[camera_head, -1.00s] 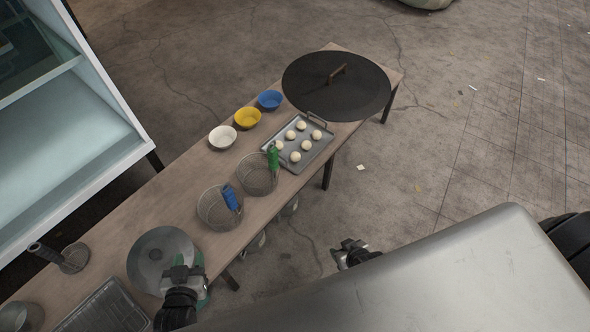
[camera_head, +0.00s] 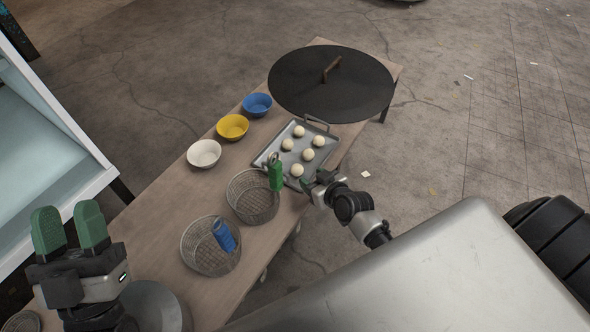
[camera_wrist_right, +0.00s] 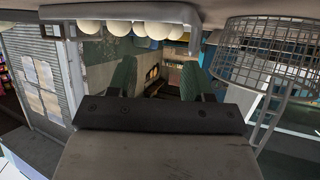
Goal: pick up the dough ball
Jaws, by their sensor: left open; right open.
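Several pale round dough balls sit on a grey metal tray (camera_head: 272,151) on the table; one dough ball (camera_head: 297,170) lies at the near end. In the right wrist view dough balls (camera_wrist_right: 158,30) line the tray's edge (camera_wrist_right: 185,13), beyond my gripper. My left gripper (camera_head: 70,228) is open and empty, raised at the lower left with two green fingers.
Wire baskets with a green handle (camera_head: 275,172) and a blue handle (camera_head: 223,236) stand on the table left of the tray. White (camera_head: 204,153), yellow (camera_head: 232,126) and blue (camera_head: 257,104) bowls line the far edge. A large black lid (camera_head: 331,90) lies behind the tray.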

